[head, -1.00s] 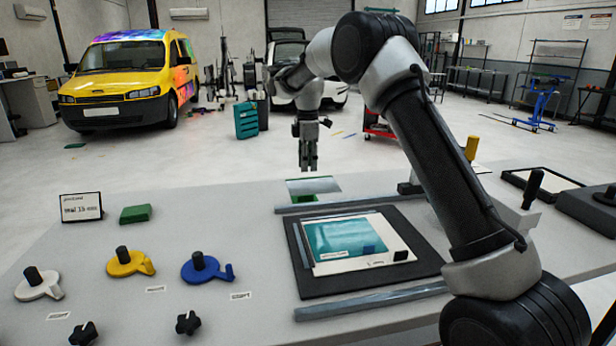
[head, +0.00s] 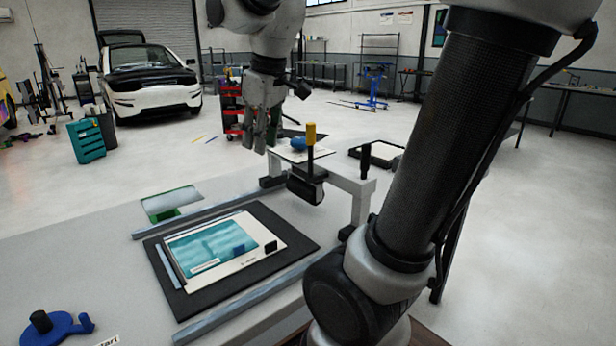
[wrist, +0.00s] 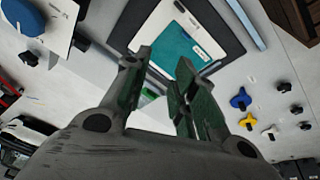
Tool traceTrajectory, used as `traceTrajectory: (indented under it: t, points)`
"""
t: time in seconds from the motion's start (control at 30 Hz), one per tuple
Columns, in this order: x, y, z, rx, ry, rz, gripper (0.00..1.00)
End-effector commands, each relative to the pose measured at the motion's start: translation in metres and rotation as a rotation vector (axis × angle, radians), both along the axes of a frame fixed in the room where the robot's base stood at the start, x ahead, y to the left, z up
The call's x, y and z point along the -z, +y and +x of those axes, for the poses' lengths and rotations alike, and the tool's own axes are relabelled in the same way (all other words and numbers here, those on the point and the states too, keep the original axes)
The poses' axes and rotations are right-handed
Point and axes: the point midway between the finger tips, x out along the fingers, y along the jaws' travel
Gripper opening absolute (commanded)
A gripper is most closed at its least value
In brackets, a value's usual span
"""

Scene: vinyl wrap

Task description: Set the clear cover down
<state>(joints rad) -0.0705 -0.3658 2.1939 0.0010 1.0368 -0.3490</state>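A clear, glassy sheet, which I take for the clear cover (head: 170,202), lies flat at the far left of the bench, with green showing at its near edge. In the wrist view, part of the pale and green patch (wrist: 150,95) shows between my fingers. My gripper (head: 262,140) points down in the air beyond the bench's far edge, up and right of the sheet and apart from it. In the wrist view my gripper (wrist: 162,60) has its two fingers spread, with nothing seen between them but the bench below.
A black mat (head: 172,290) holds a teal and white panel (head: 215,243) between two grey rails (head: 200,216). A grey stand with a yellow-topped post (head: 311,135) and a blue knob (head: 299,144) is near my gripper. A blue handled disc (head: 55,328) lies at front left.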

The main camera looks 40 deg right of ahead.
Motion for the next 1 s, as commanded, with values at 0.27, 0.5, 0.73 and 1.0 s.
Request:
traceTrajectory:
  t: [0.27,0.5,0.73,1.0]
  points:
    - [0.044,-0.021,-0.113,0.346,-0.082,0.098,0.27]
    - [0.055,-0.023,-0.129,0.408,-0.094,0.119,0.27]
    - [0.055,-0.023,-0.129,0.405,-0.093,0.117,0.27]
    - [0.055,-0.023,-0.128,0.404,-0.093,0.117,0.27]
